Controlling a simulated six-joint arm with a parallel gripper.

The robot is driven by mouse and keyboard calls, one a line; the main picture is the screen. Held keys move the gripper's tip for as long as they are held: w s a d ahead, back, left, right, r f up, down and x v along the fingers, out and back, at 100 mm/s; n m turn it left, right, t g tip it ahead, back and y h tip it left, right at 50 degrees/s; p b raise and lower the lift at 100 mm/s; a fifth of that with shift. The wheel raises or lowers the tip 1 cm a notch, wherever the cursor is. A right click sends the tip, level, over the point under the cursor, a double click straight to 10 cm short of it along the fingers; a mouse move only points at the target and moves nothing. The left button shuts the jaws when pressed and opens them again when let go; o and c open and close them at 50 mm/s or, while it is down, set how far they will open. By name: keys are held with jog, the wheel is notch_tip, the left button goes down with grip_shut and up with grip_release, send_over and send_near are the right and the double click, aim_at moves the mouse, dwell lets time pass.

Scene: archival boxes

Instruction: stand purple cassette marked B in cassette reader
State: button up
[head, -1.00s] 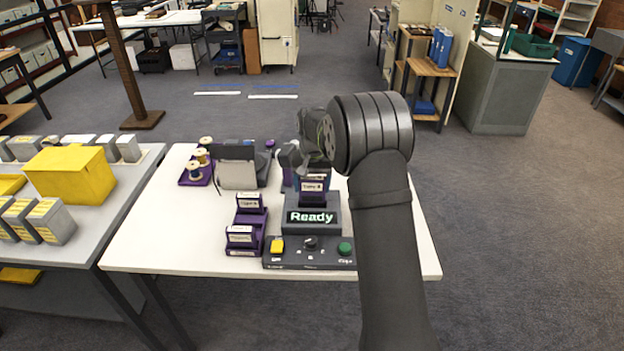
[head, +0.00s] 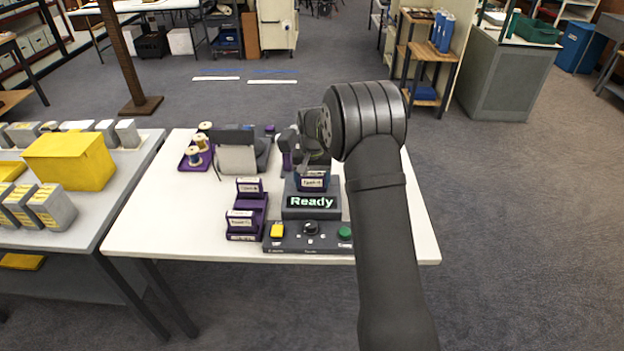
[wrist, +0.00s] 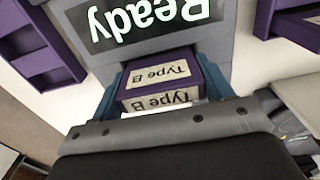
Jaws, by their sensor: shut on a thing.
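The purple cassette marked B (head: 312,181) stands upright at the cassette reader (head: 296,214), behind its lit "Ready" display. In the wrist view, the cassette (wrist: 158,86) shows its "Type B" labels upside down, with blue-grey pieces on both sides. My gripper (head: 312,168) is shut on the cassette from above and behind. The cassette's lower part looks sunk behind the reader's front; its base is hidden, so I cannot tell whether it is fully seated. The reader's display (wrist: 135,20) is close to it in the wrist view.
A purple rack (head: 262,212) with two labelled cassettes stands left of the reader. A control panel (head: 290,243) with yellow and green buttons lies in front. A grey device (head: 237,158) and a purple spool tray (head: 186,166) are behind left. The white table (head: 150,230) is clear at front left.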

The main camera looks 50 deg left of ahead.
jog(key=shift+f, duration=0.3)
dwell(0.4)
jog(key=o, duration=1.1)
jog(key=shift+o, duration=0.2)
notch_tip(320, 180, up, 17)
jog(key=shift+r, duration=0.2)
jog(key=shift+f, duration=0.1)
notch_tip(320, 180, down, 17)
jog(key=shift+f, duration=0.15)
jog(key=shift+r, duration=0.2)
